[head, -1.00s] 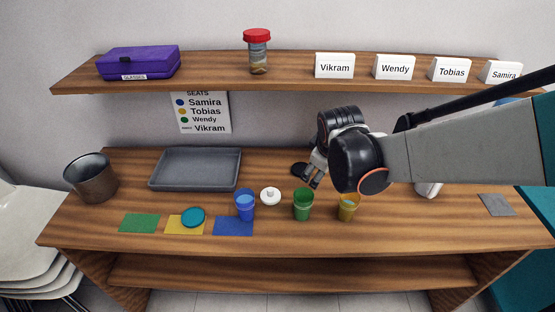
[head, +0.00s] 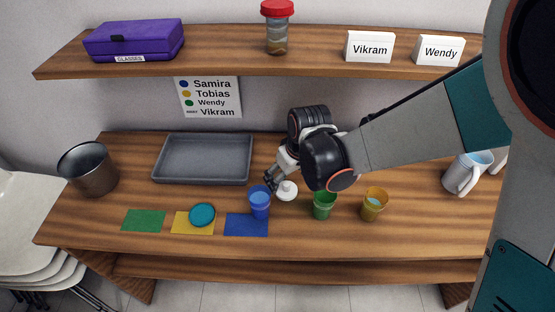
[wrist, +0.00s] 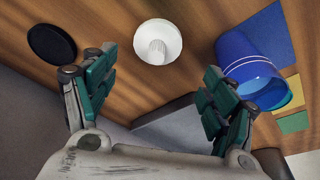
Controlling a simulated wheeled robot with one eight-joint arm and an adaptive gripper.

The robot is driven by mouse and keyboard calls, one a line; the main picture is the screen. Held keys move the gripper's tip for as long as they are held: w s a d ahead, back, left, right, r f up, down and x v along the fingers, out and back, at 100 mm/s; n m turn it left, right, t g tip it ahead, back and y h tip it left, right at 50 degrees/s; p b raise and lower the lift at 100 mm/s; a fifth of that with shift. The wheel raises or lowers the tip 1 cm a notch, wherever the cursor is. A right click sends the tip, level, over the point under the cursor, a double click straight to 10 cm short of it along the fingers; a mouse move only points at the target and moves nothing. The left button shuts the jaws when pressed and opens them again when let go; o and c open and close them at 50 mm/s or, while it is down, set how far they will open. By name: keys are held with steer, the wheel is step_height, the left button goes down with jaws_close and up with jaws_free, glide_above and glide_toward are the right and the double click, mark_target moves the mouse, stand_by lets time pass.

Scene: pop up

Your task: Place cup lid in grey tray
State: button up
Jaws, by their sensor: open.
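A white round lid with a knob (head: 287,190) lies on the table between the blue cup (head: 260,202) and the green cup (head: 324,205). In the wrist view the white lid (wrist: 157,40) shows beyond and between my open fingers. My gripper (head: 271,178) is open and empty, low behind the blue cup and the white lid; it also shows in the wrist view (wrist: 158,82). The grey tray (head: 203,180), empty, is on the table to the left of my gripper.
The blue cup (wrist: 245,65) is close by my right finger in the wrist view, and a black disc (wrist: 52,44) is beyond the left one. An amber cup (head: 374,208) and white mug (head: 462,175) stand right. A metal bin (head: 90,172) stands left. A shelf (head: 220,60) overhangs.

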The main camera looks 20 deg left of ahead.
mark_target(286, 184)
steer(key=shift+d+b+x, duration=0.15)
steer(key=shift+b+x, duration=0.45)
steer(key=shift+x, duration=0.85)
steer(key=shift+d+b+x, duration=0.15)
steer(key=shift+b+x, duration=0.4)
steer(key=shift+x, duration=0.9)
steer(key=shift+w, duration=0.1)
steer(key=c, duration=0.8)
steer(key=shift+c, duration=0.5)
steer(key=shift+r, duration=0.1)
